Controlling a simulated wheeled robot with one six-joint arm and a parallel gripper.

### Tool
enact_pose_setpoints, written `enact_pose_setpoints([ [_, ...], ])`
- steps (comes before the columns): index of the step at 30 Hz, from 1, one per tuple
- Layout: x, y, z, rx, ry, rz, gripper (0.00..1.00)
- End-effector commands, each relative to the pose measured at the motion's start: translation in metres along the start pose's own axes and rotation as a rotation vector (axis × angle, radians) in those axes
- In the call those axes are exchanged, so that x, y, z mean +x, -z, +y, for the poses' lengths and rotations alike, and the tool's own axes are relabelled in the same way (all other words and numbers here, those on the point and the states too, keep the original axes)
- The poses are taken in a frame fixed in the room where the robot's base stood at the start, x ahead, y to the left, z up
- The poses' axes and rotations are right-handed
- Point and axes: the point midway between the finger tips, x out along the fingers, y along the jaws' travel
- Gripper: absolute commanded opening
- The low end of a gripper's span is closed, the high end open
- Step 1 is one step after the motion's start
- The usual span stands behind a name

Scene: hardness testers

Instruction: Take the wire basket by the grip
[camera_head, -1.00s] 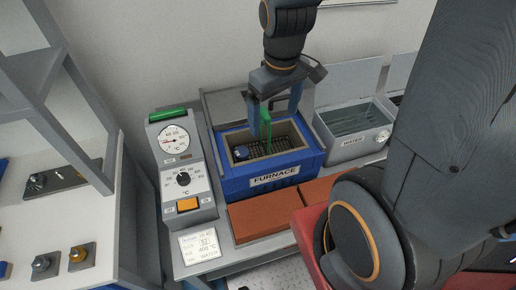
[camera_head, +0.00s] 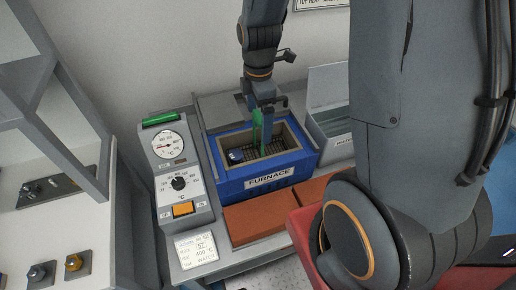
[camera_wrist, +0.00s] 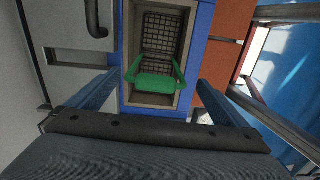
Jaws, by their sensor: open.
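The wire basket (camera_head: 270,149) sits inside the blue furnace (camera_head: 235,180), a dark mesh with a small blue piece (camera_head: 237,155) at its left end. Its green grip (camera_head: 256,128) stands up above the mesh. In the wrist view the grip (camera_wrist: 155,82) lies crosswise over the basket mesh (camera_wrist: 160,40). My gripper (camera_head: 263,127) is over the furnace opening, close to the grip. In the wrist view my gripper (camera_wrist: 158,76) is open, with one blue finger on each side of the grip and gaps between. The far finger is partly hidden in the head view.
The control box (camera_head: 178,175) with dials stands left of the furnace. Reddish bricks (camera_head: 255,217) lie in front of it. The water tank (camera_head: 335,125) is at its right, and the raised lid (camera_head: 222,108) is behind. A note card (camera_head: 197,250) lies at the front.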

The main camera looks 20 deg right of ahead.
Motion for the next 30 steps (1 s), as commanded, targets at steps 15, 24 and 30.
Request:
enact_pose_setpoints([
  [15,0.045,-0.001,0.005,0.002,0.003,0.000,0.98],
  [24,0.058,0.000,0.006,0.002,-0.001,0.001,0.98],
  [30,0.058,0.000,0.006,0.002,-0.001,0.001,0.90],
])
